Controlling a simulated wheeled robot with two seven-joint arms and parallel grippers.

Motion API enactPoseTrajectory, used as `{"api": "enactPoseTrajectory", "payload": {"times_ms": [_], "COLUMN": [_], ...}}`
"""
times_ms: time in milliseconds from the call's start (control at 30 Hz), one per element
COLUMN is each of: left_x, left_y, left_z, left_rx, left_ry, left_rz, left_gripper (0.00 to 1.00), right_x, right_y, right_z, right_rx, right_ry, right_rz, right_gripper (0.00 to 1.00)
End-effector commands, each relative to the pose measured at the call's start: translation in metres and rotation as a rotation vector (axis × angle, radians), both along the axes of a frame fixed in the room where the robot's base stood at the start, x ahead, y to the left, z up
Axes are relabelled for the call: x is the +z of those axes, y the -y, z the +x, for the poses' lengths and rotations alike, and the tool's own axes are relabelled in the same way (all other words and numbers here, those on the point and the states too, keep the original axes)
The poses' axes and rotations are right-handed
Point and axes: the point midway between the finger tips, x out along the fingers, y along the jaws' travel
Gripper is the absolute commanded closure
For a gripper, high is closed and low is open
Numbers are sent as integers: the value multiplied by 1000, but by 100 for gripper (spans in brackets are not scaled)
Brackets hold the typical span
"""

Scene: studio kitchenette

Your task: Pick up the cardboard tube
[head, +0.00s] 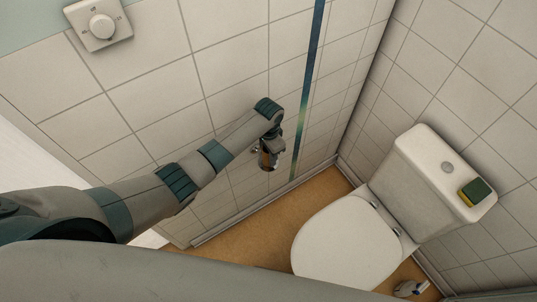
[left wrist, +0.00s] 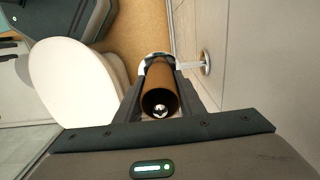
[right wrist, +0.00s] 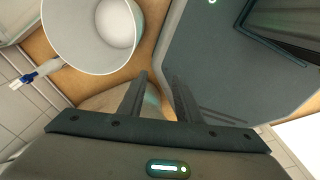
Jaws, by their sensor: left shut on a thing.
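The cardboard tube (left wrist: 158,84) is a hollow brown cylinder; in the left wrist view its open end faces the camera, with a small shiny piece inside. My left gripper (left wrist: 160,72) is shut on the tube, one finger on each side. In the head view the left gripper (head: 270,146) is at the tiled wall, and a small brown part of the tube (head: 268,161) shows below it. A wall holder (left wrist: 205,62) with a pale arm reaches to the tube's far end; whether they touch is unclear. My right gripper (right wrist: 156,82) is open and empty.
A white toilet (head: 345,245) with its lid down stands to the right, a green and yellow sponge (head: 475,192) on its tank. A white round container (right wrist: 90,35) shows in the right wrist view. Brown floor (head: 270,215) is bare.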

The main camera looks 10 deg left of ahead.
Motion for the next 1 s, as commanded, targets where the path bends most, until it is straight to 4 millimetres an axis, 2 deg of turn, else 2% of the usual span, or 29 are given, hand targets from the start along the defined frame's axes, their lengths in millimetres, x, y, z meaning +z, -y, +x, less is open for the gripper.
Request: {"api": "enactPoseTrajectory", "payload": {"times_ms": [267,467,1000], "left_x": [8,32,146], "left_y": [0,0,0], "left_z": [1,1,1], "left_rx": [0,-1,0], "left_ry": [1,3,4], "left_rz": [-1,-1,-1], "left_gripper": [85,85,85], "right_x": [-1,-5,-27], "right_y": [0,0,0], "right_z": [0,0,0], "right_rx": [0,0,0], "right_ry": [0,0,0], "right_rz": [0,0,0], "right_gripper": [69,69,69]}}
